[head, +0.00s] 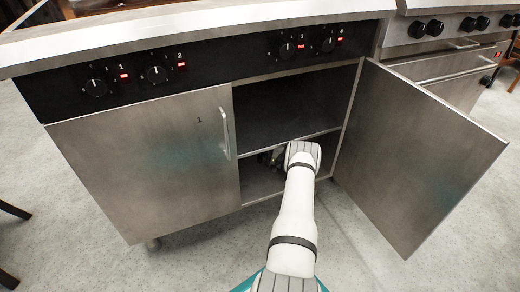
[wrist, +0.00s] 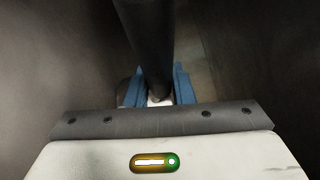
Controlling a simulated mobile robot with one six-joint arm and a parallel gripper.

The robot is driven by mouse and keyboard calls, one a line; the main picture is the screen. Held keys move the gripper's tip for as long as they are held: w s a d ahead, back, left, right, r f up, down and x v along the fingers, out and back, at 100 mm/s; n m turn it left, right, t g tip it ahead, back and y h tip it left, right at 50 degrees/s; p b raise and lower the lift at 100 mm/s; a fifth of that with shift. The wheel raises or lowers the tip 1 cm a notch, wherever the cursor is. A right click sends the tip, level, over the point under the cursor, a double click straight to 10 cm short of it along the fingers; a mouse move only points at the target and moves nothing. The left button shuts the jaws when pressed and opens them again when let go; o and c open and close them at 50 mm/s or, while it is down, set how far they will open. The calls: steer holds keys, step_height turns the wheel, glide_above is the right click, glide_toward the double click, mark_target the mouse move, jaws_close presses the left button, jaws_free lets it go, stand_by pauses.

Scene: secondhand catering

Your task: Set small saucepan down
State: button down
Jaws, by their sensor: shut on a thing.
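My gripper (wrist: 158,86) shows in the wrist view as two blue fingers shut on a dark handle. This handle, taken as the small saucepan (wrist: 146,40), runs from between the fingers to the top edge of the picture. The pan's bowl cannot be made out. In the head view my arm reaches into the lower compartment (head: 258,183) of the open steel cabinet. My fingers and the saucepan are mostly hidden there behind my wrist and in shadow. I cannot tell whether the pan touches the compartment floor.
The right cabinet door (head: 415,150) stands wide open beside my arm. The left door (head: 150,160) is shut. A shelf (head: 290,140) lies just above my wrist, with an empty-looking upper compartment (head: 290,105) over it. A stove with knobs (head: 445,28) stands at the right.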

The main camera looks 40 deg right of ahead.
steer(key=shift+f, duration=0.35)
steer(key=c, duration=1.2)
jaws_free()
steer(key=shift+f, duration=0.1)
steer(key=shift+o, duration=0.2)
steer(key=shift+f, duration=0.1)
steer(key=p+v, duration=0.1)
steer(key=v, duration=0.2)
steer(key=p+v, duration=0.1)
steer(key=v, duration=0.2)
steer(key=shift+s+p, duration=0.25)
steer(key=shift+p, duration=0.1)
steer(key=shift+s+d, duration=0.2)
steer(key=shift+s, duration=0.35)
